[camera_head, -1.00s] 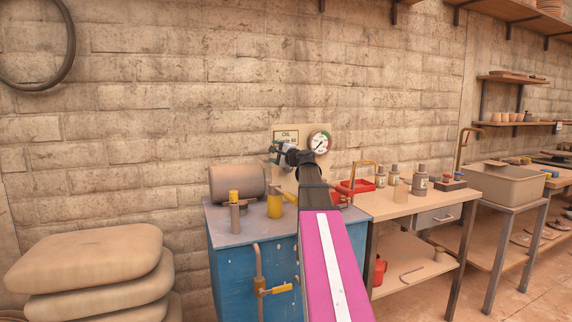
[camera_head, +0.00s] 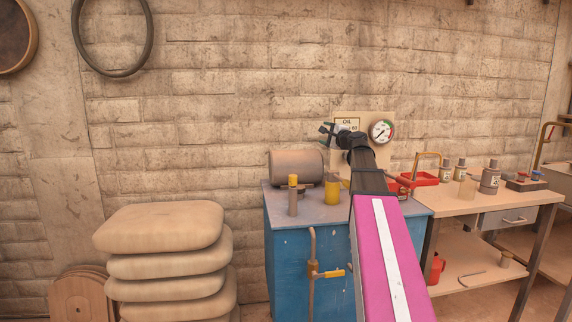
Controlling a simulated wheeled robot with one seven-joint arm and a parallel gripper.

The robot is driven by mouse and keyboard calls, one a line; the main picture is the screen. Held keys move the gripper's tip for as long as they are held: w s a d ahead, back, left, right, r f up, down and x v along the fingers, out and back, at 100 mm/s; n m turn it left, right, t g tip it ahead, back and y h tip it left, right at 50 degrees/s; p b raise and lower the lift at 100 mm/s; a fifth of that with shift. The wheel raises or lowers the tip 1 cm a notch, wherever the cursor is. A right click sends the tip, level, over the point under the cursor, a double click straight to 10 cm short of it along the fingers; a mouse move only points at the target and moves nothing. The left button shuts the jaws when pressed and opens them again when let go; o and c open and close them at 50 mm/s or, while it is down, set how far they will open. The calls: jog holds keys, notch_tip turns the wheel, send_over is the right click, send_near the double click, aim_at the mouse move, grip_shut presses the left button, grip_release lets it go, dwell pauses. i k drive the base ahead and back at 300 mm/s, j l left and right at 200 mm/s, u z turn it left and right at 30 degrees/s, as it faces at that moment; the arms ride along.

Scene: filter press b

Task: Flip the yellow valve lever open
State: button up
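The yellow valve lever (camera_head: 333,273) sits on a brownish vertical pipe (camera_head: 312,262) at the front of the blue cabinet. The lever points sideways to the right, roughly level. My gripper (camera_head: 325,134) is small and dark at the end of my outstretched arm. It shows in front of the wall sign, well above the lever and apart from it. Its fingers look spread, with nothing seen between them. My arm covers the right part of the cabinet but not the lever.
On the blue cabinet (camera_head: 280,235) stand a grey motor drum (camera_head: 296,167), a yellow cup (camera_head: 332,192) and a yellow-topped post (camera_head: 293,197). A pressure gauge (camera_head: 382,132) is behind. Stacked sacks (camera_head: 165,240) stand left. A workbench (camera_head: 480,200) stands right.

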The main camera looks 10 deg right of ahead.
aim_at(335, 273)
jog(key=k, duration=0.95)
